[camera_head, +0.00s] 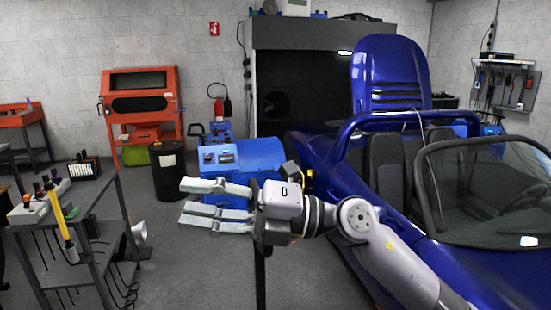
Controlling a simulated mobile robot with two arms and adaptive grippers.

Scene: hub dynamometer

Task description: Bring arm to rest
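My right arm comes in from the lower right, in front of the blue car (315,155). Its gripper (200,202) points left, with two pale fingers apart, one above the other. I see nothing between the fingers. Behind the gripper is a blue box-like machine (262,150) on the floor; the gripper covers its lower part. My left gripper does not show.
A dark metal cart (92,200) with tools stands at the left. A black barrel (168,170) and an orange cabinet (141,88) stand behind. The car fills the right side. Grey floor (190,270) is open between cart and car.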

